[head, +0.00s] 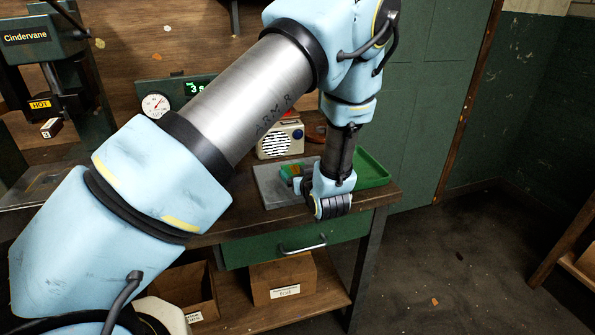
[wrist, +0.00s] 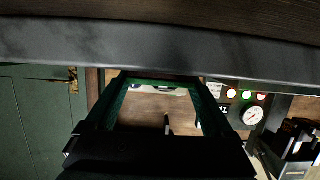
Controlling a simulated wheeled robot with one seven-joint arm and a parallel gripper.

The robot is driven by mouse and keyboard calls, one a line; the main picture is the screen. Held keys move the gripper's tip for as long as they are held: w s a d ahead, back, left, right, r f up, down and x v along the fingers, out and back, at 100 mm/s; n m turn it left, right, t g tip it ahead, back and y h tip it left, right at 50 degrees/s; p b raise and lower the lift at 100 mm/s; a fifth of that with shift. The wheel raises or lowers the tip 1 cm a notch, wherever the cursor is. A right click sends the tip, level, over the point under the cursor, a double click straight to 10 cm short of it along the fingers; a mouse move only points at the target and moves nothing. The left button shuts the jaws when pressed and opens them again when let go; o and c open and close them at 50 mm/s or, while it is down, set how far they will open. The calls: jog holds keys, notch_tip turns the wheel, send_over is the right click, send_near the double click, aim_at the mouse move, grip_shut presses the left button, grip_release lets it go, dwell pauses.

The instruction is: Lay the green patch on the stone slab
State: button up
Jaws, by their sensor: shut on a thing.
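The grey stone slab (head: 268,188) lies flat near the front of the workbench. My gripper (head: 299,178) is low over the slab's right part, partly hidden by my wrist. A small green piece, which looks like the green patch (head: 289,171), shows at its fingertips with a bit of orange beside it. In the wrist view my dark gripper (wrist: 157,84) has a thin green strip across its fingertips, seen edge-on. It is shut on the patch. I cannot tell whether the patch touches the slab.
A green tray (head: 374,170) sits right of my gripper. A cream radio (head: 281,140) stands behind the slab. A green gauge panel (head: 157,105) is at the back left, and a press marked HOT (head: 45,60) is farther left. A cardboard box (head: 283,279) sits on the lower shelf.

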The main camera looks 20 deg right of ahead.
jog(key=shift+f, duration=0.2)
jog(key=shift+f, duration=0.15)
jog(key=o, duration=1.1)
jog(key=shift+r, duration=0.2)
